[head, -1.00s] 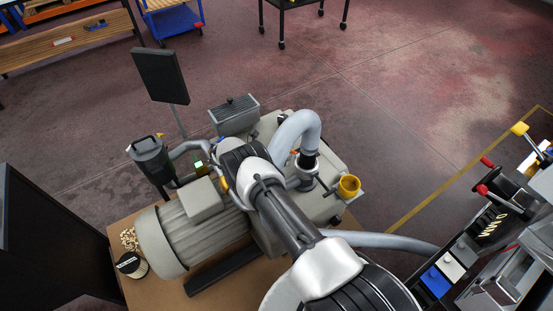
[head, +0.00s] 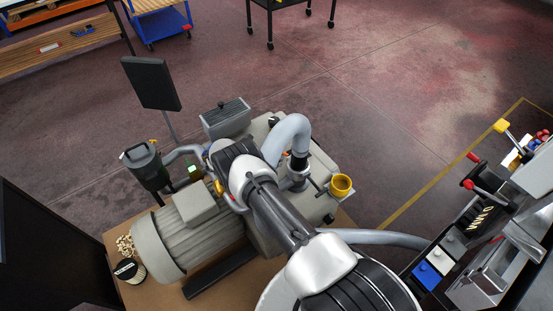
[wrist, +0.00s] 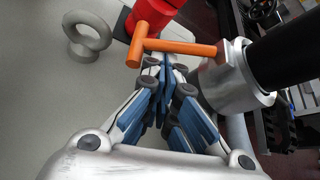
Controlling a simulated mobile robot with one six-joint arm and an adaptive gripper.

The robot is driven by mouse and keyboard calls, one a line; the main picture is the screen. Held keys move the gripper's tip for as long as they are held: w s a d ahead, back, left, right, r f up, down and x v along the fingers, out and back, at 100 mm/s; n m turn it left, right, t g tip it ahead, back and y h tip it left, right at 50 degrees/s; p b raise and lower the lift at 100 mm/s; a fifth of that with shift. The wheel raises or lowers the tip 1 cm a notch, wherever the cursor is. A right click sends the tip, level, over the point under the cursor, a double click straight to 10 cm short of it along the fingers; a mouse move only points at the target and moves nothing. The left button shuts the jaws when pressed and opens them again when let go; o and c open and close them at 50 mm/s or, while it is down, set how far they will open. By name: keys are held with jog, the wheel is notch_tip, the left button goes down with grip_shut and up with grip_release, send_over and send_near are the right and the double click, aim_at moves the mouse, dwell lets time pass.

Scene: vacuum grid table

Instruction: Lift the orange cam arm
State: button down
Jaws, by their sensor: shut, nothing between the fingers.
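The orange cam arm (wrist: 185,47) shows in the wrist view as a bar with a crosspiece at its left end. Its right end meets a silver collar (wrist: 232,75) around a black hose end. My gripper (wrist: 165,66) has blue-sided fingers that are shut, with nothing between them. The fingertips are just below the orange bar in the picture; I cannot tell whether they touch it. In the head view my arm hides the gripper.
A red part (wrist: 158,12) stands behind the bar's left end. A metal ring (wrist: 88,38) stands on the grey surface at left. In the head view, a grey hose (head: 290,128) arches beside my arm, a yellow cup (head: 340,185) stands right of it, and a ribbed motor (head: 190,235) lies left.

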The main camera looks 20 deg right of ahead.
jog(key=shift+r+p, duration=0.15)
jog(key=shift+p, duration=0.15)
jog(key=shift+w+r+m+t+p, duration=0.35)
jog(key=shift+m+t+p, duration=0.35)
jog(key=shift+p, duration=0.2)
jog(key=shift+w, duration=0.15)
jog(key=shift+w+a+r+b, duration=0.1)
jog(key=shift+w+r+b, duration=0.1)
jog(key=shift+r+b, duration=0.25)
